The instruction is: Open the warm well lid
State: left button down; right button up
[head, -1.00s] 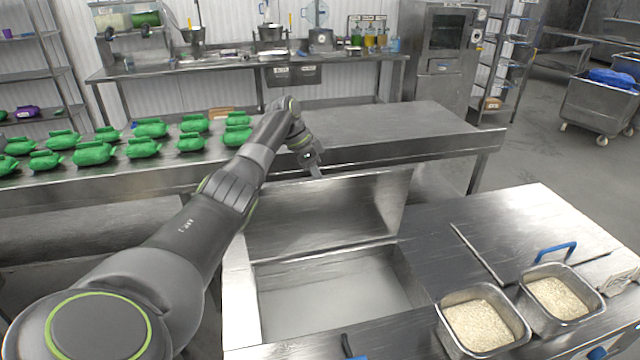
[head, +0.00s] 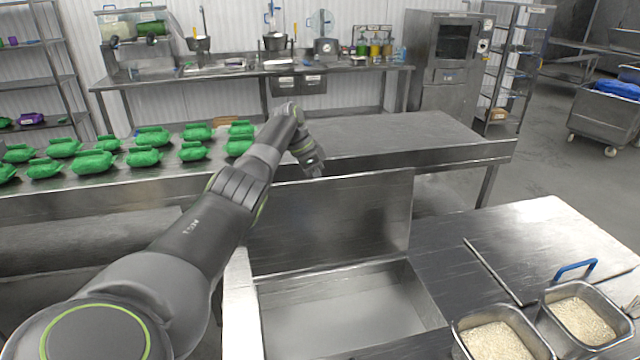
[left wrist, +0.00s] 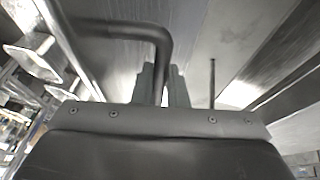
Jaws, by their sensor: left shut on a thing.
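The warm well lid (head: 345,215) is a flat steel panel that stands steeply raised at the back of the open well (head: 350,305). The well's pale floor and inner walls show, and it looks empty. My left gripper (head: 315,168) is at the lid's top edge in the head view. In the left wrist view its fingers (left wrist: 162,88) are shut on the lid's dark bent handle (left wrist: 130,31). In the head view the handle is hidden behind the gripper. My right gripper is not in view.
Two steel pans of rice (head: 495,340) (head: 583,318) stand right of the well, near a blue handle (head: 575,268) and a flat closed steel panel (head: 550,235). Several green packs (head: 95,163) lie on the long table (head: 400,135) behind the lid.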

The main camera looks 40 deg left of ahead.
pick_arm(q)
jog(key=c, duration=1.5)
grip_release()
jog(key=shift+s+f, duration=0.1)
jog(key=shift+f, duration=0.55)
jog(key=shift+o, duration=0.2)
jog(key=shift+r, duration=0.2)
jog(key=shift+w+a+r, duration=0.2)
jog(key=shift+r, duration=0.05)
jog(key=p+v, duration=0.1)
jog(key=v, duration=1.5)
jog(key=shift+a+r, duration=0.2)
jog(key=shift+r, duration=0.15)
jog(key=shift+s+r+p, duration=0.1)
jog(key=shift+p, duration=0.2)
